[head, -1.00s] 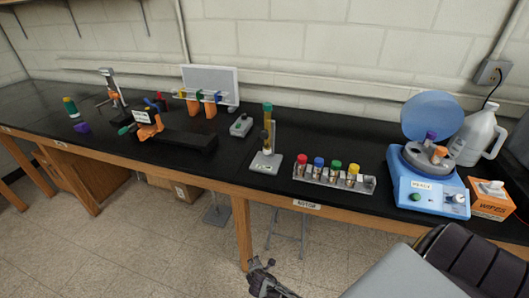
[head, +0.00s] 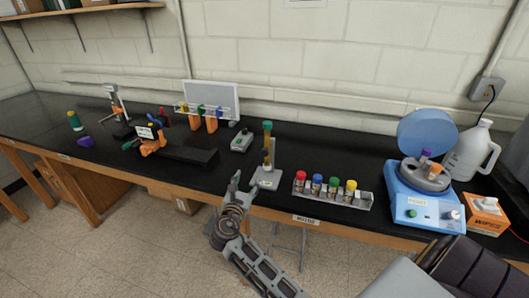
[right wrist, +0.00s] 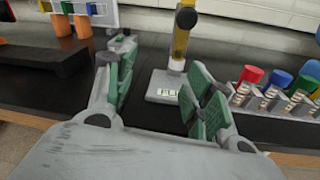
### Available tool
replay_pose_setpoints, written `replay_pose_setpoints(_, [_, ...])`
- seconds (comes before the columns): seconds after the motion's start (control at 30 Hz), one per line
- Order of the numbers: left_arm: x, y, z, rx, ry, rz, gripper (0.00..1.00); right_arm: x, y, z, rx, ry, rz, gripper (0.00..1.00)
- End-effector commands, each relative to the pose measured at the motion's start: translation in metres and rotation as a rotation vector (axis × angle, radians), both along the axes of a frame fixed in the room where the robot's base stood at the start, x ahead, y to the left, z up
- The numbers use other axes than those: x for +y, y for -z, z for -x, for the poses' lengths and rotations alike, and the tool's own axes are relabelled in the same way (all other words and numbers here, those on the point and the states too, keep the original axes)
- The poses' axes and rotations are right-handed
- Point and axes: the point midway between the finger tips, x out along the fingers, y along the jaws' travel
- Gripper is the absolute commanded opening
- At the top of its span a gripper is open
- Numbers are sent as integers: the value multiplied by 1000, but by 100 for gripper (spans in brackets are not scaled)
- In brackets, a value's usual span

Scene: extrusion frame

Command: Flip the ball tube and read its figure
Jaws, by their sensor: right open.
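The ball tube (head: 267,138) stands upright, with a green cap on top and an amber body, on a small grey stand (head: 266,180) near the bench's front edge. In the right wrist view the lower part of the tube (right wrist: 180,46) and the labelled stand base (right wrist: 164,88) show beyond the fingers; the tube's top is cut off. My right gripper (head: 246,185) is open and empty, at the bench's front edge just in front and left of the stand. Its green-padded fingers (right wrist: 160,85) are spread apart, not touching the tube. I cannot read any figure on the tube. My left gripper is not in view.
A rack (head: 335,196) of tubes with coloured caps stands close right of the stand. A small grey device (head: 242,142) sits behind left. A black track (head: 185,157) with an orange part lies left. A blue centrifuge (head: 424,203) with its lid open stands far right.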

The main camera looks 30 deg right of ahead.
Motion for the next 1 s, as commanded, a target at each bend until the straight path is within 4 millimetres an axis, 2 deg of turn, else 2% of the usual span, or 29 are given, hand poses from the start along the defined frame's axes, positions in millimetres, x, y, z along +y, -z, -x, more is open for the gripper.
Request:
replay_pose_setpoints(0.13, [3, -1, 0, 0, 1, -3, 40, -9, -26, 11, 51, 53, 112, 53])
replay_pose_setpoints(0.3, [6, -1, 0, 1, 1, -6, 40, -15, -41, 19, 88, 88, 179, 53])
replay_pose_setpoints(0.77, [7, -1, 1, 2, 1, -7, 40, -16, -43, 20, 95, 96, 190, 53])
replay_pose_setpoints(1.0, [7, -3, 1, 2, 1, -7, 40, -25, -43, 13, 95, 96, 192, 53])
